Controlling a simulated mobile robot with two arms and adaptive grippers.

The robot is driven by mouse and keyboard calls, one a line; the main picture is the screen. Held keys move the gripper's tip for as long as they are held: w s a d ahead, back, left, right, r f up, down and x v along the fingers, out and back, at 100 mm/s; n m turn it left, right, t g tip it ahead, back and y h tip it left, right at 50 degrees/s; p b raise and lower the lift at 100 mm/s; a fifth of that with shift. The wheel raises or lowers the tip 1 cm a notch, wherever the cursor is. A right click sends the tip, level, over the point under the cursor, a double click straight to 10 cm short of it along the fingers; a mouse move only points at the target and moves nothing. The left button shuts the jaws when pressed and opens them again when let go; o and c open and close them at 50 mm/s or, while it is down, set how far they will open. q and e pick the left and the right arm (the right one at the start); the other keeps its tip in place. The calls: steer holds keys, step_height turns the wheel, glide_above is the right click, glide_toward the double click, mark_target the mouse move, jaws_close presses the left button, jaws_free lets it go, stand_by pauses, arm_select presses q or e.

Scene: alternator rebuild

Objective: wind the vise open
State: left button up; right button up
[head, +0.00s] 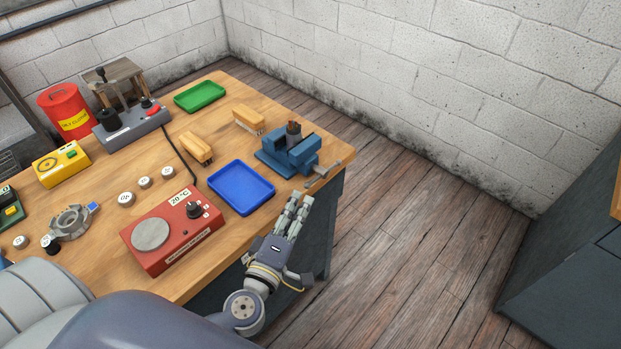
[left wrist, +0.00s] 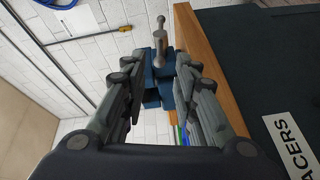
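The blue vise (head: 290,155) sits at the right corner of the wooden bench, with a dark cylindrical part (head: 293,130) standing at its jaws. Its grey screw handle (head: 323,172) is on the side facing the bench edge. My left gripper (head: 298,203) is just off that edge, below the handle in the picture and apart from it. In the left wrist view the fingers of my left gripper (left wrist: 158,64) are spread and empty. The handle (left wrist: 160,38) and the blue vise (left wrist: 158,90) show between and beyond them. My right gripper is not in view.
A blue tray (head: 241,187), a red heater box (head: 172,233) and two tan brush-like blocks (head: 196,149) (head: 248,119) lie on the bench (head: 215,150). A green tray (head: 200,96) is farther back. The floor right of the bench is clear.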

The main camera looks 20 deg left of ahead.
mark_target(310, 183)
arm_select(q)
steer(key=w+p, duration=0.1)
steer(key=w, duration=0.7)
steer(key=shift+w+a+f, duration=0.1)
steer(key=shift+w+a, duration=0.05)
steer(key=shift+w, duration=0.05)
jaws_close()
